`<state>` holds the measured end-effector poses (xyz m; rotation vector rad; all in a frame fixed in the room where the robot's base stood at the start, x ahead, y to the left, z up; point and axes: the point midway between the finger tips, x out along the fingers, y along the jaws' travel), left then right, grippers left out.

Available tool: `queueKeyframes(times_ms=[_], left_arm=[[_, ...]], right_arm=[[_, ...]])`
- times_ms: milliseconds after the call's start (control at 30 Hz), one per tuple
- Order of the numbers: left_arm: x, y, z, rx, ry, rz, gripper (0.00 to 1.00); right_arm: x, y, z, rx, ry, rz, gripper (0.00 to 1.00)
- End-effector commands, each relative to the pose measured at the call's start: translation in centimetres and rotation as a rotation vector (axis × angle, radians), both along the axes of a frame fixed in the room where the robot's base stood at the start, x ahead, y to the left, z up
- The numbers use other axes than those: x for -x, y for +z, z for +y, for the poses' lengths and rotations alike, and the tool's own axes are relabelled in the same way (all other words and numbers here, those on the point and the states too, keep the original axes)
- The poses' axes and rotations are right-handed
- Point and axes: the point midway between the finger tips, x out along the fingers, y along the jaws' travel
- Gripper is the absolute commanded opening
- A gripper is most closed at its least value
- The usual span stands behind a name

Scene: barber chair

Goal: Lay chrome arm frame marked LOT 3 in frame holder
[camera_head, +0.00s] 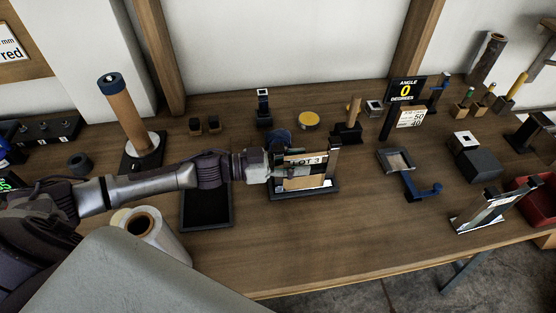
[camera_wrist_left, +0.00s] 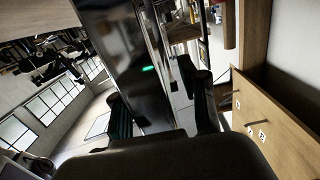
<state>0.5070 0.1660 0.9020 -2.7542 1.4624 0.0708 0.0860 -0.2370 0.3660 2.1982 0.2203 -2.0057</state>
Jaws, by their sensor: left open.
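The chrome arm frame marked LOT 3 (camera_head: 306,160) stands upright at a dark-based stand (camera_head: 305,193) in the middle of the bench. I take this stand to be the frame holder, but cannot be sure. My left gripper (camera_head: 283,168) reaches in from the left and is at the frame's left side, partly covering it. In the left wrist view its two fingers (camera_wrist_left: 160,108) are apart, with a dark, shiny upright surface (camera_wrist_left: 125,55) between them. Whether they touch it is unclear. My right gripper is not in view.
Another chrome frame (camera_head: 488,211) stands at the front right, beside a red bin (camera_head: 540,200). A black tray (camera_head: 206,210) lies left of the stand, and a blue-handled tool (camera_head: 422,190) right of it. The bench front between the stand and the right frame is clear.

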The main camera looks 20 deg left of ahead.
Motion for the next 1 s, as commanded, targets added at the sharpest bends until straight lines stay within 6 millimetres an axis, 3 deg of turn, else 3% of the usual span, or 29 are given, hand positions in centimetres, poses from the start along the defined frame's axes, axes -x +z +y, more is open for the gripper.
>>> queueKeyframes(times_ms=[300,500,1000], left_arm=[[3.7,0.2,5.5,-0.003,0.001,0.004,0.43],[5.5,0.5,8.1,-0.001,0.0,0.003,0.43],[6.1,0.7,9.1,0.003,-0.001,-0.003,0.43]], right_arm=[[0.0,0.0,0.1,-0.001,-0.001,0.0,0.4],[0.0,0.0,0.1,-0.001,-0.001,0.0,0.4],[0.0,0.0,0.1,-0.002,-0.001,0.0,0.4]])
